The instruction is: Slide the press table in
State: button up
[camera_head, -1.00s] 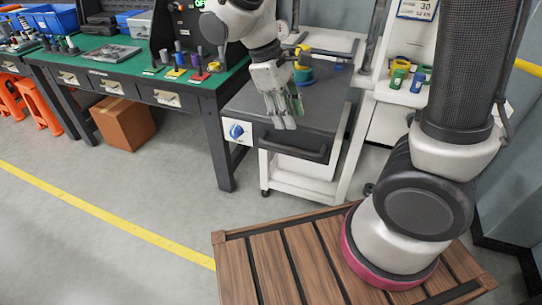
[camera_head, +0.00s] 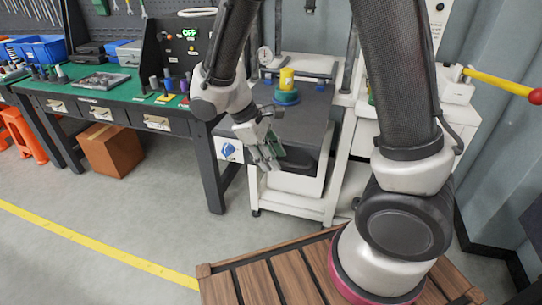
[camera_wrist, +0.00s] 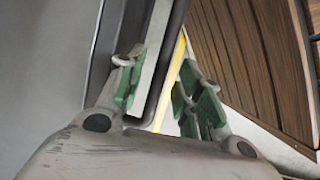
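The press table (camera_head: 307,107) is a dark grey slab with a dark handle along its front, over a white frame. A teal and yellow round piece (camera_head: 286,93) sits on it. My gripper (camera_head: 268,160) is low at the left part of the table's front edge. In the wrist view my gripper (camera_wrist: 160,92) has its two green-padded fingers apart. A dark bar (camera_wrist: 168,65), seemingly the handle, runs between them, close to the left finger. The right finger stands clear of it. In the head view my gripper partly hides the handle.
A green-topped workbench (camera_head: 125,92) with tools and drawers stands to the left. A blue knob (camera_head: 228,150) on a white plate is just left of the table. A cardboard box (camera_head: 112,150) lies under the bench. A yellow lever with a red end (camera_head: 505,82) sticks out at right.

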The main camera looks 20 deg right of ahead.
grip_shut()
jog(key=shift+w, duration=0.1)
